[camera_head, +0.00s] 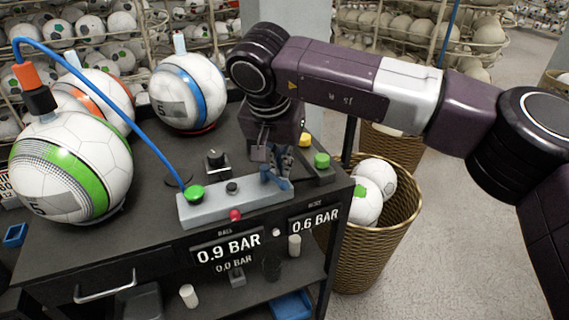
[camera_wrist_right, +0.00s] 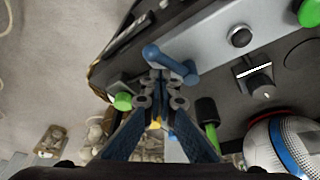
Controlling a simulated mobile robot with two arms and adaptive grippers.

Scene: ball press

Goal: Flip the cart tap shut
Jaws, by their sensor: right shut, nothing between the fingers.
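The cart tap (camera_head: 279,184) is a blue lever on the right end of the grey manifold block (camera_head: 222,208) on the dark cart. In the right wrist view the tap (camera_wrist_right: 172,60) shows just beyond my fingertips, lying across them. My right gripper (camera_head: 275,168) is over the right end of the block, pointing down, with its fingers together and empty. It also shows in the right wrist view (camera_wrist_right: 160,82). The fingertips are at or very near the lever; I cannot tell whether they touch it. The gripper hides part of the tap's surroundings. My left gripper is not in view.
A green-striped ball (camera_head: 70,165) has a needle with a blue hose (camera_head: 125,112) running to the block's green fitting (camera_head: 194,192). A blue-striped ball (camera_head: 188,93) stands behind. A black knob (camera_head: 215,160) and a green button (camera_head: 321,160) flank the gripper. Displays read 0.9 BAR (camera_head: 228,251) and 0.6 BAR (camera_head: 315,221).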

